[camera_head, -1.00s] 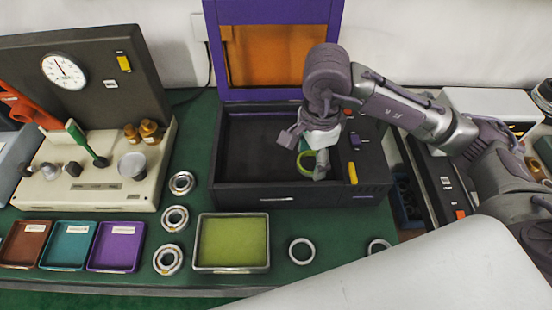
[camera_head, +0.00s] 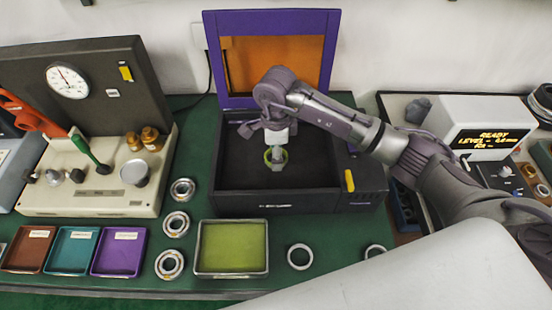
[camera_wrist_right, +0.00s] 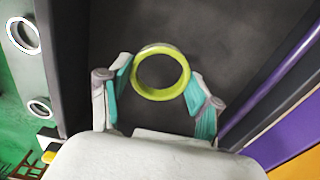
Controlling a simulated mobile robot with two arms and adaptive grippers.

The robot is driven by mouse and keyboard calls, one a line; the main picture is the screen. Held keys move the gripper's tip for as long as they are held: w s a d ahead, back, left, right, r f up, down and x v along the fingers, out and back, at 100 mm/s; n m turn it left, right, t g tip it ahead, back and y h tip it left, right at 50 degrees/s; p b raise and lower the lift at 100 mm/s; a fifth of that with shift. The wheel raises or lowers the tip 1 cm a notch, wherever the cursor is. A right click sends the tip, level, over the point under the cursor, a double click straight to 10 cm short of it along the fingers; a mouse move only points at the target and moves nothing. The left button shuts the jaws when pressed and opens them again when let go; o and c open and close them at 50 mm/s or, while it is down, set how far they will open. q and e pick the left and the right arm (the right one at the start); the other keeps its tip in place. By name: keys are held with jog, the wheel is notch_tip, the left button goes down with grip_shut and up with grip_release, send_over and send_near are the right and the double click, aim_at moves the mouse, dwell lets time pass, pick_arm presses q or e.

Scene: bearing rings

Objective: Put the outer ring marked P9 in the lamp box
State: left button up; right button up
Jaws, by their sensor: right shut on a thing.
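The lamp box (camera_head: 230,205) is the dark open box with its purple-framed, orange-windowed lid raised at the back. My right gripper (camera_head: 276,158) is inside the box's opening, over the dark floor. It is shut on a ring that looks yellow-green (camera_head: 268,155). In the right wrist view the ring (camera_wrist_right: 161,94) sits between the teal fingertips (camera_wrist_right: 160,90), with the dark box floor behind it. I cannot read any mark on the ring. I cannot tell whether it touches the floor. My left gripper is out of view.
A green-floored tray (camera_head: 232,272) stands in front of the box. Several bearings (camera_head: 176,224) lie left of it, and a loose ring (camera_head: 300,256) lies right. Brown, teal and purple trays (camera_head: 119,251) are at front left. A gauge machine (camera_head: 90,190) stands left, a display unit (camera_head: 490,130) right.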

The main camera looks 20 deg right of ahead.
notch_tip(320, 180, down, 4)
jog(key=shift+r+p, duration=0.1)
jog(key=shift+p, duration=0.6)
jog(key=shift+f, duration=0.25)
jog(key=o, duration=1.2)
